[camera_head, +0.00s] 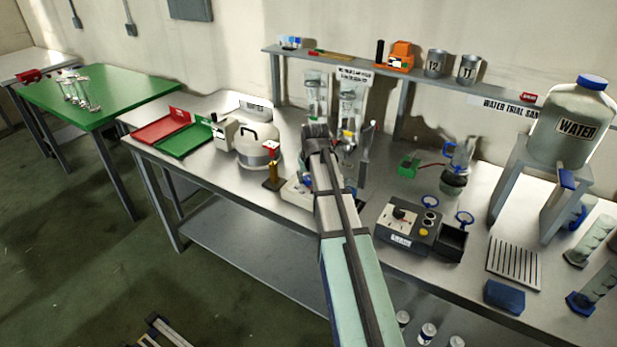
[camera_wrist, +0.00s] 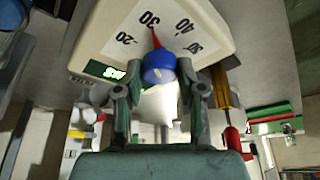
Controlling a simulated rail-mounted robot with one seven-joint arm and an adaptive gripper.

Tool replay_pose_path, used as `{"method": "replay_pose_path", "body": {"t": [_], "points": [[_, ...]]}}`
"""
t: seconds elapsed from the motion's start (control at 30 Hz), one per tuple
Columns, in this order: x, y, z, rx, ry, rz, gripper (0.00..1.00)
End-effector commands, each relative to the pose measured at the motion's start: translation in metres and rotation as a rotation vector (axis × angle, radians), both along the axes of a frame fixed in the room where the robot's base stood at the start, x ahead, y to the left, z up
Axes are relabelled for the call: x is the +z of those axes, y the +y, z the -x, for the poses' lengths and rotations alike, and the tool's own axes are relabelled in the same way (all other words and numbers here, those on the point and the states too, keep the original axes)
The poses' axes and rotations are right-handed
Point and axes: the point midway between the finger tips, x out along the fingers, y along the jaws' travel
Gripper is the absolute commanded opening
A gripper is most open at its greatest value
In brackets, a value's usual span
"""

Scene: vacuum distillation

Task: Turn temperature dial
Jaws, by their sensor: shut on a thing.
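The temperature dial is a blue round knob (camera_wrist: 159,67) with a red pointer, on the face of a cream-coloured unit (camera_wrist: 205,22). The pointer aims close to the number 30, between 20 and 40. My gripper (camera_wrist: 160,77) is shut on the knob, one finger on each side of it. In the head view the cream unit (camera_head: 296,193) stands on the steel bench, partly hidden by my arm; the knob and fingertips are hidden there. A small green display sits on the unit's face.
A white round vessel (camera_head: 258,146) and a yellow-and-red tool on a stand (camera_head: 273,176) are left of the unit. A dark control box (camera_head: 408,226) stands to the right. Glassware stands behind my arm, below the shelf (camera_head: 350,66).

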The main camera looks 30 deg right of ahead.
Motion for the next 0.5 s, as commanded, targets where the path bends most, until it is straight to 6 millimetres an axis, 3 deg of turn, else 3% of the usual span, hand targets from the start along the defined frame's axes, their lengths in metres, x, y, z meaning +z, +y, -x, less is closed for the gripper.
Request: {"method": "replay_pose_path", "body": {"t": [0.4,0.43,0.5], "points": [[-0.0014,0.0005,0.0009,-0.009,0.004,-0.001,0.04],[-0.0014,0.0005,0.0009,-0.009,0.004,-0.001,0.42],[-0.0012,0.0005,0.0008,-0.009,0.004,-0.001,0.64]]}}
